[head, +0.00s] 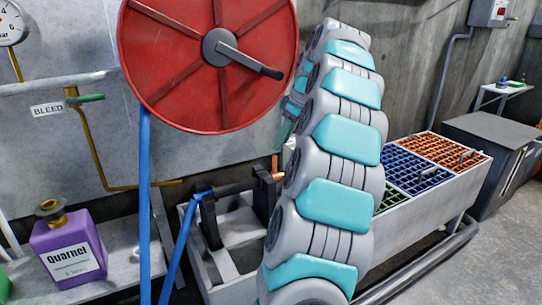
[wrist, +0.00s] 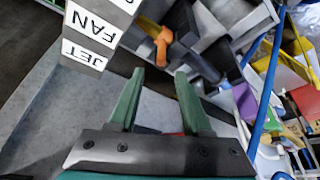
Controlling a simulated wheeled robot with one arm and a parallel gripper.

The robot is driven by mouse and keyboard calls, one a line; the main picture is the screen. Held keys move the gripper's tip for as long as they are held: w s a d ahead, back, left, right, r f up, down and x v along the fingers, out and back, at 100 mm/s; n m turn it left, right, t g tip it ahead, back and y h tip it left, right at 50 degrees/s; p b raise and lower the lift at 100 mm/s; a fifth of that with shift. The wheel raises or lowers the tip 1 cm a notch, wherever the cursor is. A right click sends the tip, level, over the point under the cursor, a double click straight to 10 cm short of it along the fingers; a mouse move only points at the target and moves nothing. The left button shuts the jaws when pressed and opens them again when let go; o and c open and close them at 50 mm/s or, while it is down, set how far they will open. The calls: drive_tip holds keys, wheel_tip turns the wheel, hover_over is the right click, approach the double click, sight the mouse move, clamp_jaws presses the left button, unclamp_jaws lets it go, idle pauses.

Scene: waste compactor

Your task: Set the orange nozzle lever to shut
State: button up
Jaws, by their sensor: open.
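The orange nozzle lever (wrist: 159,40) shows in the wrist view, just beyond my fingertips, on a dark nozzle body (wrist: 190,52). In the head view a small orange part of it (head: 278,176) shows beside my arm, above the grey trough (head: 222,284). A white label block (wrist: 92,36) reads JET and FAN; a further word is cut off at the top edge. My gripper (wrist: 159,75) is open and empty, its two green fingers apart and not touching the lever. In the head view my arm mostly hides the gripper and part of the nozzle.
A red hose reel (head: 208,62) with a blue hose (head: 144,200) hangs left of my arm. Blue and orange grates (head: 438,150) lie to the right. Open floor shows at the far right.

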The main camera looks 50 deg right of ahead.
sight(274, 172)
drive_tip(key=x, duration=0.7)
drive_tip(key=shift+a+f, duration=0.15)
clamp_jaws()
idle(1.3)
